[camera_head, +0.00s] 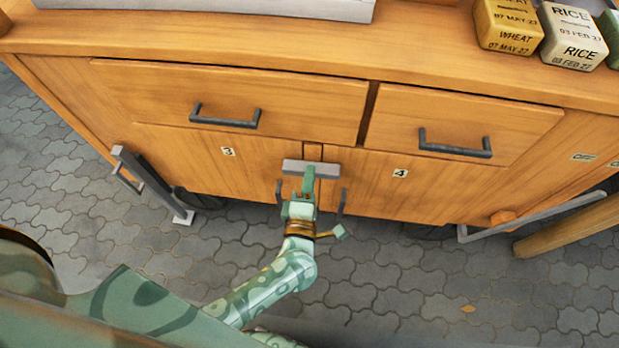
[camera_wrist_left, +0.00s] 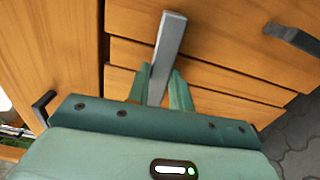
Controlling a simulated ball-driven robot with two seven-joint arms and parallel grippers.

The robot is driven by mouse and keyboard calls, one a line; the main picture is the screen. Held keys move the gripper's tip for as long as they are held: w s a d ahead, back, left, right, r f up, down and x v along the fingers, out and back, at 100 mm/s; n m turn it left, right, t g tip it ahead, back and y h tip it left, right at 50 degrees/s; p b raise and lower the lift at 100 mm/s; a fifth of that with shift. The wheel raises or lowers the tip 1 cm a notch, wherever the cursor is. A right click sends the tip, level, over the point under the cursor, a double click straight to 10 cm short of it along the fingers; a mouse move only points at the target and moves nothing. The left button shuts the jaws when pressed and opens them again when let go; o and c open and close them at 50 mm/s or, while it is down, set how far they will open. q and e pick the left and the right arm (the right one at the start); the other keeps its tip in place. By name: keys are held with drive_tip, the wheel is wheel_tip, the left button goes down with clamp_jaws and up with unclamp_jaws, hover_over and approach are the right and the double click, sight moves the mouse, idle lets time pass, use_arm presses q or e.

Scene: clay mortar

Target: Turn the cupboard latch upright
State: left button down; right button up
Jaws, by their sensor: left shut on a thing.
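The cupboard latch (camera_head: 292,166) is a grey bar lying almost level across the seam between the doors numbered 3 and 4, just below the drawers. It also shows in the left wrist view (camera_wrist_left: 168,45), running up from between my fingers. My left gripper (camera_head: 307,181) reaches it from below and is shut on it near its middle. In the left wrist view, the green fingers (camera_wrist_left: 158,88) stand on either side of the bar. The fingers hide part of the latch. My right gripper is not in view.
Door handles (camera_head: 279,191) flank my left gripper closely. Two drawers with dark handles (camera_head: 226,117) sit above. Block-like containers marked wheat (camera_head: 507,25) and rice (camera_head: 571,35) stand on the top at right. Grey brackets (camera_head: 150,186) stick out at both sides.

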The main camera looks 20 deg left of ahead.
use_arm(q)
drive_tip(key=shift+s+f+n+b, duration=0.1)
drive_tip(key=shift+n+b, duration=1)
drive_tip(key=shift+n, duration=3.25)
drive_tip(key=shift+f+n+b, duration=0.1)
drive_tip(key=shift+n+b, duration=1)
drive_tip(key=shift+n, duration=3.25)
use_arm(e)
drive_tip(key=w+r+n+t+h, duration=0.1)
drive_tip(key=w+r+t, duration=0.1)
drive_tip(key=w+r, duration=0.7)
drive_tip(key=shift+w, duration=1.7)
use_arm(q)
drive_tip(key=c, duration=1.2)
unclamp_jaws()
drive_tip(key=shift+r, duration=0.1)
drive_tip(key=shift+c, duration=0.2)
